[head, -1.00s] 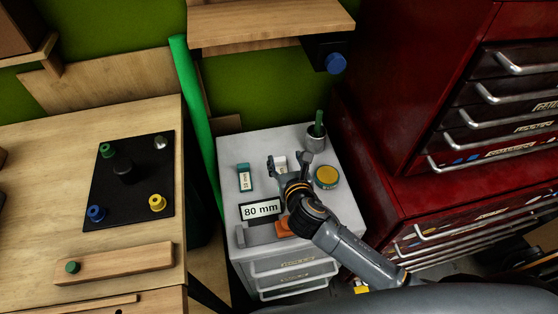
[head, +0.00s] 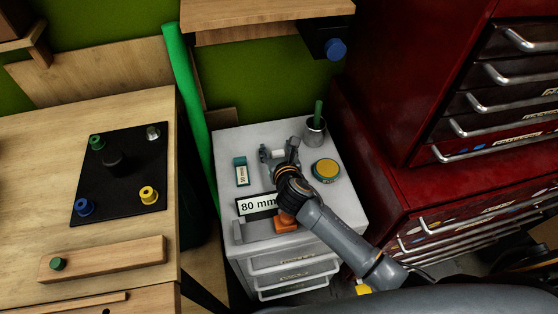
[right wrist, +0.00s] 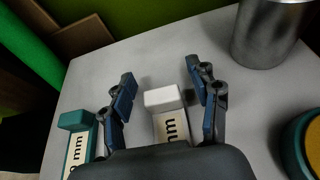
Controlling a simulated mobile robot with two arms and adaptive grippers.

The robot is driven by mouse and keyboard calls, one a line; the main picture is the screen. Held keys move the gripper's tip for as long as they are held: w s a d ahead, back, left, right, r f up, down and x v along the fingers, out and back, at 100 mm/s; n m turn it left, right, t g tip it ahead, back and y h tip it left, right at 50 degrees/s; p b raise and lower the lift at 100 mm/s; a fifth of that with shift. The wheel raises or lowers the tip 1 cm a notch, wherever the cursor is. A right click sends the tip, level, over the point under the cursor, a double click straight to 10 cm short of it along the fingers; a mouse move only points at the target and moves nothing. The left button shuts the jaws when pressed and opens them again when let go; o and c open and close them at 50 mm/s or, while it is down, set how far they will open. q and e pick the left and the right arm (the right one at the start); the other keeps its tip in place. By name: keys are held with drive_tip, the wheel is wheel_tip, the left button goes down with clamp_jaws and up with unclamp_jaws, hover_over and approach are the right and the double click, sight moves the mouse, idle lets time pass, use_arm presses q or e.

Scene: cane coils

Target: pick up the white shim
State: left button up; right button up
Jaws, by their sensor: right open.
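The white shim (right wrist: 163,99) lies on the top of the grey cabinet (head: 250,136). In the right wrist view it has a white end block and a pale label marked "mm", and its near end is hidden by my gripper's body. My right gripper (right wrist: 160,88) is open, with one finger on each side of the shim and visible gaps between. In the head view the right gripper (head: 279,153) is over the cabinet top, and the shim (head: 279,154) is mostly covered by it. My left gripper is not in view.
A teal shim (head: 241,172) lies left of the gripper. A metal cup (head: 314,134) and a yellow-topped round tin (head: 326,170) stand to the right. An "80 mm" sign (head: 257,205) and an orange object (head: 286,222) are in front. A red tool chest (head: 400,180) borders the right.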

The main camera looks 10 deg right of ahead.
drive_tip(key=shift+w+f, duration=0.1)
drive_tip(key=shift+w, duration=0.2)
drive_tip(key=c, duration=1.1)
drive_tip(key=shift+c, duration=0.3)
